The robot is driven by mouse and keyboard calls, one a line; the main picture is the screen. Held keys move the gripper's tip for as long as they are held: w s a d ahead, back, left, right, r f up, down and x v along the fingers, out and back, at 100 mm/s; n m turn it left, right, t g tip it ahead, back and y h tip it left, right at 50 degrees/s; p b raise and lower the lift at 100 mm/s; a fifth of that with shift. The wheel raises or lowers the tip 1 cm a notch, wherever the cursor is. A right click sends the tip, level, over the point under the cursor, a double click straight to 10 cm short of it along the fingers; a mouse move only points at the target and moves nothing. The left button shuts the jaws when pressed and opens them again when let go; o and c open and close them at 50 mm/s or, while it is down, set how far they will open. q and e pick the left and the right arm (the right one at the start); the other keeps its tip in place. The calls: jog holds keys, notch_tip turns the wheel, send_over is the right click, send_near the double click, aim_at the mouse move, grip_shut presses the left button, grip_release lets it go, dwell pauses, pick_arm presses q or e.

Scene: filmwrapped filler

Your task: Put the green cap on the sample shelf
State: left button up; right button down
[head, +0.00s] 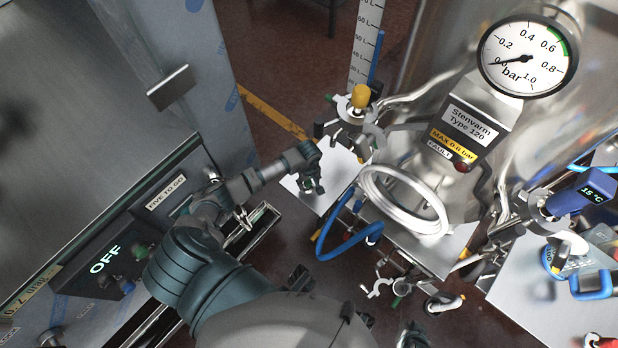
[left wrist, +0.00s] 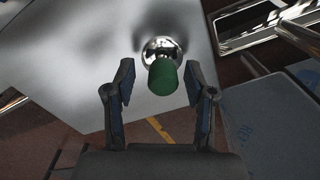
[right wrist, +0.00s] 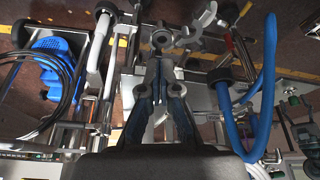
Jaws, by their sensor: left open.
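The green cap (left wrist: 164,78) sits on a shiny round metal knob (left wrist: 160,48) against a bare metal plate in the left wrist view. My left gripper (left wrist: 160,88) is open, with one finger on each side of the cap and gaps between. I cannot tell whether this plate is the sample shelf. My right gripper (right wrist: 158,72) has its fingers together, with nothing clearly held.
A steel vessel with a pressure gauge (head: 527,57) stands at the right. A blue hose (head: 345,241) and a white ring (head: 405,200) are close to my left gripper's right. A control panel reading OFF (head: 104,261) is at the left. A yellow-topped fitting (head: 360,96) stands behind the plate.

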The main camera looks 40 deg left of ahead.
aim_at(309, 181)
pick_arm(q)
jog(key=r, duration=0.1)
jog(key=r+p, duration=0.1)
jog(key=r, duration=0.1)
jog(key=shift+w+a+p, duration=0.15)
jog(key=shift+a+p, duration=0.05)
jog(key=shift+p, duration=0.1)
jog(key=r+p, duration=0.1)
jog(key=r, duration=0.1)
jog(key=r+p, duration=0.1)
jog(key=r, duration=0.1)
jog(key=shift+d, duration=0.4)
jog(key=shift+r, duration=0.1)
jog(key=shift+a, duration=0.25)
pick_arm(e)
notch_tip(309, 181, down, 10)
jog(key=s+g, duration=0.1)
jog(key=s, duration=0.1)
jog(key=shift+d+g, duration=0.25)
jog(key=shift+g, duration=0.15)
jog(key=shift+d+f, duration=0.1)
jog(key=shift+d, duration=0.05)
